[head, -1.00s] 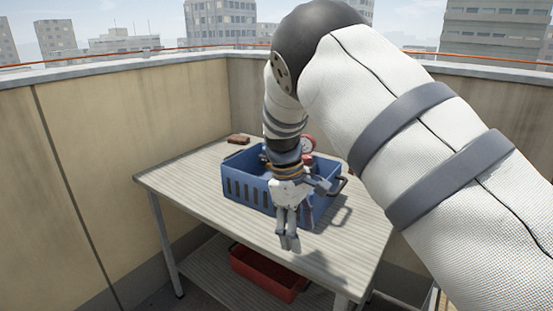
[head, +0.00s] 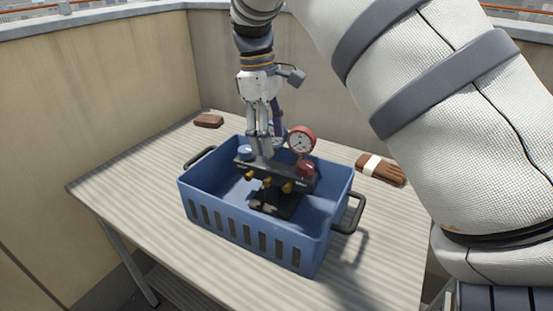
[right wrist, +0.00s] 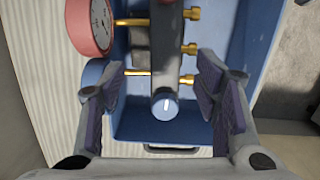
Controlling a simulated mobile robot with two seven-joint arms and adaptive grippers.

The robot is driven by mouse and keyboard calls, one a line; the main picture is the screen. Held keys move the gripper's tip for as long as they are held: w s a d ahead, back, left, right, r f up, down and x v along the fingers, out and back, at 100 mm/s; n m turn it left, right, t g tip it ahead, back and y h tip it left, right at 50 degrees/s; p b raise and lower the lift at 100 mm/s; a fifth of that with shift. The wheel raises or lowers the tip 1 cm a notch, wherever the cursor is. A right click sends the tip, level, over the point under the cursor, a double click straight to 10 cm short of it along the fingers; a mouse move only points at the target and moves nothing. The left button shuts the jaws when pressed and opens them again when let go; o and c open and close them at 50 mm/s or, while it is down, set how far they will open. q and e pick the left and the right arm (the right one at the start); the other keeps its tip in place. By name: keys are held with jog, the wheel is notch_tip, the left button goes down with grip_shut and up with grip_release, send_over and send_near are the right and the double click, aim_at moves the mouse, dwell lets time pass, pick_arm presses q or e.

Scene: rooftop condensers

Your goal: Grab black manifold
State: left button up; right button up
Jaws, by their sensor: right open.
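The black manifold (head: 272,175) stands in the blue crate (head: 225,222), with a red gauge (head: 302,139), a blue knob, a red knob and brass fittings on it. My right gripper (head: 265,150) is over the crate, its fingers pointing down at the manifold's blue-knob end. In the right wrist view the open fingers (right wrist: 165,100) are on either side of the manifold's near end (right wrist: 166,70). A brass fitting reaches toward the left finger; I cannot tell whether they touch. My left gripper is not in view.
The crate is on a slatted table (head: 130,185) and has dark handles at both ends. A brown block (head: 208,120) lies at the back left, and a brown bundle with a white band (head: 381,169) lies to the right. The table's left side is clear.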

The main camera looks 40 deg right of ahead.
aim_at(277, 181)
jog(key=f, duration=0.3)
jog(key=s+f, duration=0.1)
jog(key=f, duration=0.3)
jog(key=s+f, duration=0.1)
jog(key=f, duration=0.3)
jog(key=shift+f, duration=0.25)
jog(key=shift+r, duration=0.1)
grip_shut()
